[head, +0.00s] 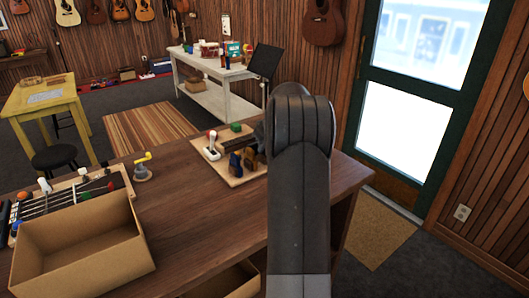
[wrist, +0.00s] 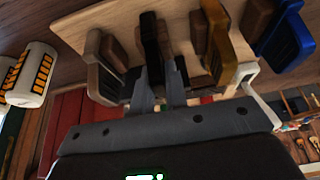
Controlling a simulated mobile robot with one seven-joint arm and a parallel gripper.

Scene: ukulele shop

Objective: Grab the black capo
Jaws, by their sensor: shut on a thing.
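The black capo (wrist: 149,38) is in the wrist view, standing at a light wooden board (wrist: 88,42) with other capos. My gripper (wrist: 163,78) has its two grey fingers close together at the black capo's lower end and is shut on it. A gold capo (wrist: 216,45) and a blue capo (wrist: 287,42) are to its right in that view, and a grey-tan one (wrist: 101,72) is to its left. I cannot tell whether the black capo is clear of the board.
A yellow-topped item (head: 142,168) stands between box and board.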

